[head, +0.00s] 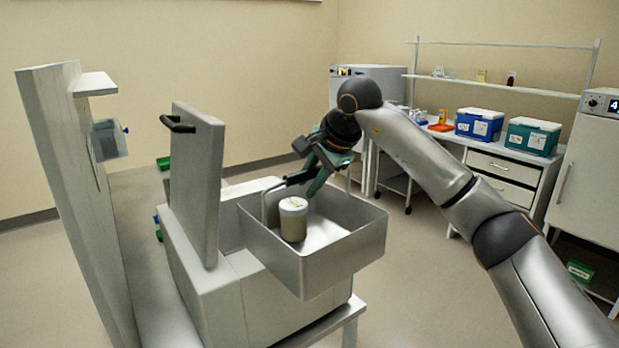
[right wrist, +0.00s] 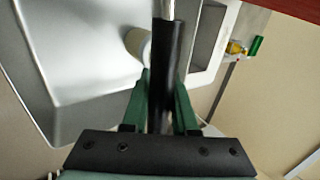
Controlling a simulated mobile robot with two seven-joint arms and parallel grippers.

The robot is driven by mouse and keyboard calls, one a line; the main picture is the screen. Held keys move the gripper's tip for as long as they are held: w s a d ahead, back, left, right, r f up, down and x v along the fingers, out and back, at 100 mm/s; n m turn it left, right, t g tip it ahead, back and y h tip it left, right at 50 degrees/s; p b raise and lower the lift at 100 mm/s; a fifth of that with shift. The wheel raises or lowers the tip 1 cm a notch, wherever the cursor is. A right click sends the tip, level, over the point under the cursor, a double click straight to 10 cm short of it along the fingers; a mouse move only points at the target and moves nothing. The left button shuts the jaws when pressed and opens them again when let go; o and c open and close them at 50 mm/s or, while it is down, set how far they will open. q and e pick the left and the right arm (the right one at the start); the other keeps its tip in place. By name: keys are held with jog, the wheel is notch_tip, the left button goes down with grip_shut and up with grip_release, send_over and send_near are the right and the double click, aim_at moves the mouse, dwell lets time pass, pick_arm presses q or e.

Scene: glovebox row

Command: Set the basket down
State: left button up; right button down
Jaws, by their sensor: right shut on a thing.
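The basket (head: 325,265) is an open grey metal tray with a raised wire handle. A white-lidded jar (head: 293,220) stands upright in it. My right gripper (head: 306,180) is above the basket and is shut on the black grip of its handle. In the right wrist view the green fingers of the right gripper (right wrist: 162,100) close around the black handle grip (right wrist: 163,60), with the basket (right wrist: 85,65) and jar (right wrist: 138,43) beyond. The basket looks level beside the pale box (head: 215,290); whether its underside touches anything is hidden. My left gripper is not in view.
An upright panel with a black handle (head: 195,185) stands close left of the basket. A taller pale panel (head: 75,200) stands farther left. A bench with a blue box (head: 479,125) and a teal box (head: 531,137) is at the back right. Open floor lies between.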

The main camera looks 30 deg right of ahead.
jog(key=s+a+f+n+g+y, duration=0.2)
jog(key=s+a+f+n, duration=0.3)
jog(key=s, duration=0.8)
jog(key=s+a+f+n+g+y, duration=0.3)
jog(key=s+a+f+n+g, duration=0.1)
jog(key=s+f+n, duration=0.7)
jog(key=shift+s+a+f+g+y, duration=0.2)
jog(key=shift+s+a+g+y, duration=0.1)
jog(key=shift+s+a, duration=0.6)
